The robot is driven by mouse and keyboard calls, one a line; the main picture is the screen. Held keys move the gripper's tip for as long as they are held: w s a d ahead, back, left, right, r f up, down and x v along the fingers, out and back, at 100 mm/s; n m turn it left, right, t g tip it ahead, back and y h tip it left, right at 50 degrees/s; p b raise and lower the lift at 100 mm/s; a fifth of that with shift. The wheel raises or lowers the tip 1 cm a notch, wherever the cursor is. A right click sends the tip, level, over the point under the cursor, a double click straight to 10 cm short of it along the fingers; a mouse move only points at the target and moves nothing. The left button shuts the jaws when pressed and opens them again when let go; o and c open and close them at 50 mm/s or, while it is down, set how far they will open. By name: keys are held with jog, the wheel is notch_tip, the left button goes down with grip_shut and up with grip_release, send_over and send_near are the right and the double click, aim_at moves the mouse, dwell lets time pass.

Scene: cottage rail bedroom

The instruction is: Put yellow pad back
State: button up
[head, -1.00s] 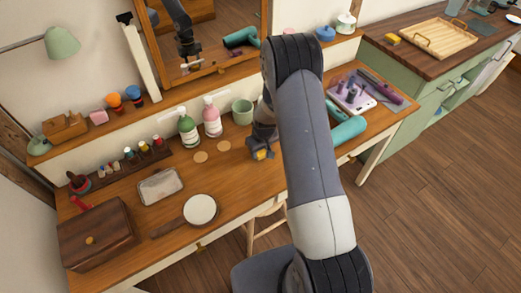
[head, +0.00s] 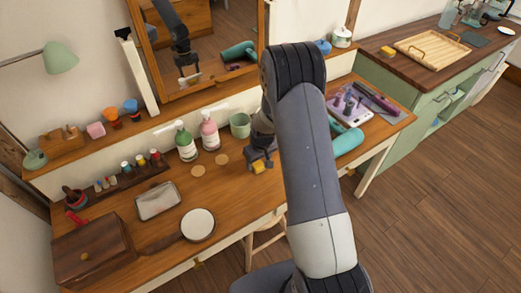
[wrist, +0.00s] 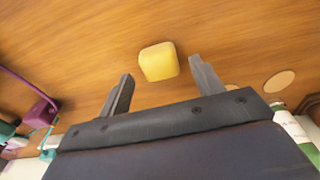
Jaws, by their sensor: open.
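The yellow pad (head: 258,168) is a small rounded block on the wooden dressing table, towards its front edge. My gripper (head: 260,158) is open just above it, pointing down. In the wrist view the pad (wrist: 158,62) shows between and slightly beyond the two fingertips (wrist: 162,72), with gaps on both sides and nothing gripped. Whether the pad touches the wood is hard to tell. Another small yellow block (head: 388,50) lies on the counter of the green cabinet at the back right.
Two round cork discs (head: 198,170) lie left of the gripper, with green and pink bottles (head: 209,131) and a green cup (head: 240,126) behind. A teal hair dryer (head: 347,141) and white organizer (head: 350,112) stand to the right. A wooden tray (head: 432,48) sits on the counter.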

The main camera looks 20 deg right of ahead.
aim_at(261, 168)
notch_tip(261, 168, up, 10)
jog(key=s+b, duration=0.1)
jog(key=shift+s+d+f+b, duration=0.2)
jog(key=shift+b, duration=0.2)
jog(key=shift+f, duration=0.15)
jog(key=f, duration=0.4)
jog(key=w+f+p, duration=0.1)
jog(key=f, duration=0.3)
jog(key=f+p, duration=0.1)
jog(key=f, duration=0.3)
jog(key=shift+w+a, duration=0.3)
jog(key=shift+w, duration=0.05)
jog(key=shift+r, duration=0.5)
